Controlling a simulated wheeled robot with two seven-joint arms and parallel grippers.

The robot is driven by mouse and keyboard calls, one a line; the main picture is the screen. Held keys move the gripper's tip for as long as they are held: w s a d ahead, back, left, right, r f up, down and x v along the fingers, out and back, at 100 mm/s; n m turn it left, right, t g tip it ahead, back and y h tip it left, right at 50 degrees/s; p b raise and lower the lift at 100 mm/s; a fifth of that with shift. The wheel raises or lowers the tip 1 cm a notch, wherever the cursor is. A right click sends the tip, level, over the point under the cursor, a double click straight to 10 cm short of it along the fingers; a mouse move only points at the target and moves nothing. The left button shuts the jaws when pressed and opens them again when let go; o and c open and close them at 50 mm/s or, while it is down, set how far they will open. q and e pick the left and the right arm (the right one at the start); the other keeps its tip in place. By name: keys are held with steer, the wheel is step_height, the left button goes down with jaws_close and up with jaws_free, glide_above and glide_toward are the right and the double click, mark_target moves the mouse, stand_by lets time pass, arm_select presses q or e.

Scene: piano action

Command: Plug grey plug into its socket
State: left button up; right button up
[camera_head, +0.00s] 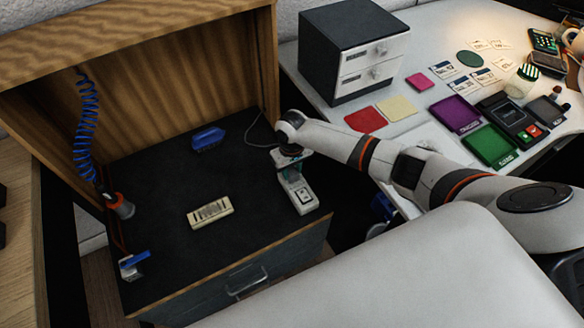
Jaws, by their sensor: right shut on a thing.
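My right gripper (291,172) is over the right part of the black bench top, pointing down. It is shut on the grey plug, which is mostly hidden by the gripper and small at this distance. A thin dark cord (258,132) curves along the bench to the gripper. The pale socket block (303,201), with a dark switch-like patch, lies right below and in front of the gripper. I cannot tell whether the plug touches the socket. My left gripper is not in view.
On the black bench top (165,185) lie a blue brush-like object (208,139) and a cream block (210,212). A blue coiled hose (87,125) hangs at the left, above an orange-grey fitting (122,206). A dark drawer box (355,50) stands on the white desk.

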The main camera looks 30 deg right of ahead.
steer(key=shift+f, duration=0.25)
stand_by(0.3)
steer(key=o, duration=1)
step_height(320, 180, up, 12)
steer(key=p, duration=0.2)
